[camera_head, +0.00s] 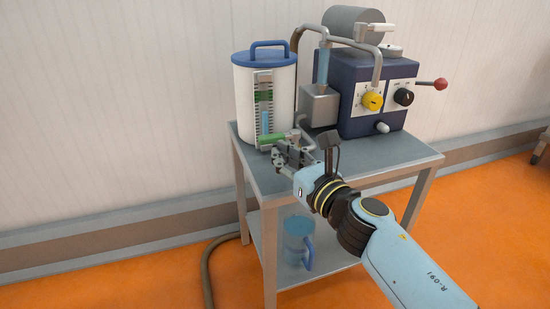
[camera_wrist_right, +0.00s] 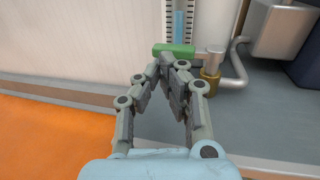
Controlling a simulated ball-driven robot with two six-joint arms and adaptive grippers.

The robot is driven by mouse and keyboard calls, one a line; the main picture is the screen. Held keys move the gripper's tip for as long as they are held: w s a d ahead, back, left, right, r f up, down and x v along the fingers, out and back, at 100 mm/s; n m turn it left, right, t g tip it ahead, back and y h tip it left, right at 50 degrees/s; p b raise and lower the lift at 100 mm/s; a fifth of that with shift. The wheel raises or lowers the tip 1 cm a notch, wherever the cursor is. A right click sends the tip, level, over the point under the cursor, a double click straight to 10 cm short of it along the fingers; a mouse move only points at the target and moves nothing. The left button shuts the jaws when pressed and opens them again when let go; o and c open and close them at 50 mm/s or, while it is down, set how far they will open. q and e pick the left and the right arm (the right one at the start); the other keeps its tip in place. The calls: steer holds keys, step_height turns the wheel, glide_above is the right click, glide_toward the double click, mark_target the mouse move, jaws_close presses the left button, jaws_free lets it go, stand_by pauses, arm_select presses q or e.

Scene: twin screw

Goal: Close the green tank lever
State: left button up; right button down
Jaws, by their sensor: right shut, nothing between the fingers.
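The green tank lever (camera_head: 271,140) sits low on the front of the white tank (camera_head: 247,95), which has a blue lid and handle. In the right wrist view the lever (camera_wrist_right: 174,50) lies level, its right end at a metal valve stem above a brass fitting (camera_wrist_right: 210,82). My right gripper (camera_head: 280,152) is just in front of and below the lever in the head view. In the right wrist view my right gripper (camera_wrist_right: 168,62) has its fingertips together, empty, close to the lever; whether they touch it I cannot tell. My left gripper is not in view.
A dark blue machine (camera_head: 345,95) with a yellow knob, a black knob and a red-tipped handle stands right of the tank. A blue jug (camera_head: 297,240) is on the lower shelf.

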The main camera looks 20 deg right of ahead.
steer(key=shift+s+r, duration=0.15)
steer(key=shift+s, duration=0.85)
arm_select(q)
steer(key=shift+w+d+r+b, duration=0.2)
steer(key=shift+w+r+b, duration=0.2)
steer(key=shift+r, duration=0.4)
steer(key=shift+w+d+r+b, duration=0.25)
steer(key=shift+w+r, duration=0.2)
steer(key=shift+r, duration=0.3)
arm_select(e)
steer(key=a+v, duration=0.1)
steer(key=v, duration=0.7)
steer(key=shift+a, duration=0.35)
steer(key=shift+s, duration=0.15)
